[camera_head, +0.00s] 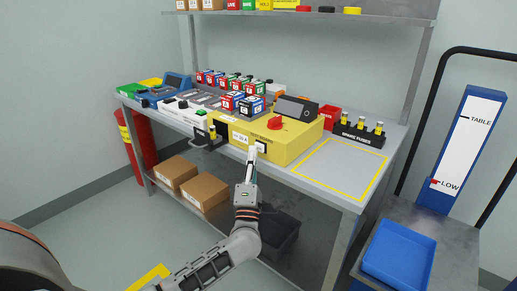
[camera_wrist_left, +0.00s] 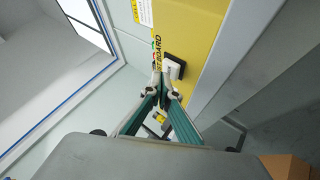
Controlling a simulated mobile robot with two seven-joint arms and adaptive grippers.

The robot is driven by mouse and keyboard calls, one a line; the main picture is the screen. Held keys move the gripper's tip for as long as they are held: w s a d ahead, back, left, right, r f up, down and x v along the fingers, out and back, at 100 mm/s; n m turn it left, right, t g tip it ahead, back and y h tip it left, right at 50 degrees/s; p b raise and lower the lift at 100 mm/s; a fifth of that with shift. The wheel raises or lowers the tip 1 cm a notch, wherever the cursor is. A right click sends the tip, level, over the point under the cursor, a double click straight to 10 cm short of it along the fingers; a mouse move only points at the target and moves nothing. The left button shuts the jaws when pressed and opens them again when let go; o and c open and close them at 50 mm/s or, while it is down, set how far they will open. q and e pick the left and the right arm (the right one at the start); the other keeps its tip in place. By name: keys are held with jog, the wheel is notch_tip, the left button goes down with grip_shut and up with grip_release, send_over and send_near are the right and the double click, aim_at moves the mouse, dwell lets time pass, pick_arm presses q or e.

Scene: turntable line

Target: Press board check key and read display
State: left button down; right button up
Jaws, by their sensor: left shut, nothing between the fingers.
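The yellow test board (camera_head: 295,143) stands on the bench, with a red knob (camera_head: 275,123) on its top and a dark display (camera_head: 296,107) behind it. I cannot read any text on the display. A white and black key (camera_head: 262,145) is on the board's front face. It also shows in the left wrist view (camera_wrist_left: 175,67). My left gripper (camera_head: 252,151) is shut and empty, its tips close beside the key. In the left wrist view the gripper (camera_wrist_left: 160,80) is just left of the key; I cannot tell whether it touches. My right gripper is out of view.
Red and blue labelled blocks (camera_head: 232,101) stand left of the board. A fuse stand (camera_head: 363,133) and a yellow-outlined empty area (camera_head: 345,168) lie to the right. Cardboard boxes (camera_head: 203,191) sit on the lower shelf. A blue tray (camera_head: 400,252) is on a cart at right.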

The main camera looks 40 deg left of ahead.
pick_arm(q)
jog(key=shift+w, duration=0.4)
dwell(0.4)
jog(key=shift+s, duration=0.1)
jog(key=shift+s+p, duration=0.3)
jog(key=shift+s, duration=0.5)
